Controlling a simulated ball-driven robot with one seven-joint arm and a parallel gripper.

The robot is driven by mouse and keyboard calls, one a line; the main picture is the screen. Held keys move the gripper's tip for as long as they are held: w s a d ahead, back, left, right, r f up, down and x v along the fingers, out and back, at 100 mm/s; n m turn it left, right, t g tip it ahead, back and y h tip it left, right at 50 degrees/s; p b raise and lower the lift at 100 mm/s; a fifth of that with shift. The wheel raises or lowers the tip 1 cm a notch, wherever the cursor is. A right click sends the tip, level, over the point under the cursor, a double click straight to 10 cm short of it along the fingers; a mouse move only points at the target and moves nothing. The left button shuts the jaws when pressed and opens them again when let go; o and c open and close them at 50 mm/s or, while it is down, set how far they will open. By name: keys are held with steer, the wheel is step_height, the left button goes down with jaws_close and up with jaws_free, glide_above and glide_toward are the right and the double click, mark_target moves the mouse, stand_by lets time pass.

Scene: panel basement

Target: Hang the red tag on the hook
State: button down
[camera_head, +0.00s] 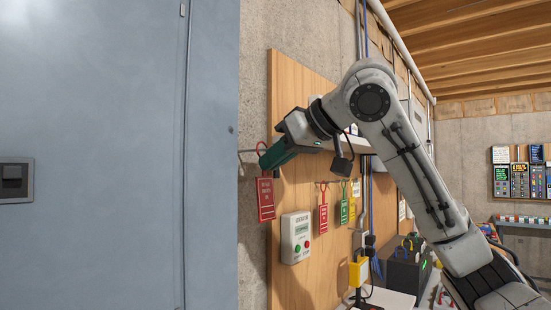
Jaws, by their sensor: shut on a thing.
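A red tag (265,200) with pale lettering hangs upright below my gripper (266,160). My gripper's green fingers are shut on the tag's red loop, part of which shows at the fingertips. A thin grey rod (247,151), perhaps the hook, sticks out from behind the blue-grey door edge and meets the loop area in the picture. I cannot tell whether the loop is around the rod or only in front of it. A second red tag (323,214) hangs from a rail (335,181) on the wooden board.
A blue-grey metal door (95,150) fills the left side, close to the gripper. The wooden board (285,90) holds a grey control box (295,238), a green tag (344,208) and a yellow tag (352,208). A bench with equipment stands lower right.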

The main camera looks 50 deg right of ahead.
stand_by(0.3)
steer(key=c, duration=1.2)
jaws_free()
steer(key=shift+o, duration=0.2)
steer(key=b+v, duration=0.2)
steer(key=v, duration=0.8)
steer(key=shift+s+r, duration=0.2)
steer(key=shift+s, duration=0.1)
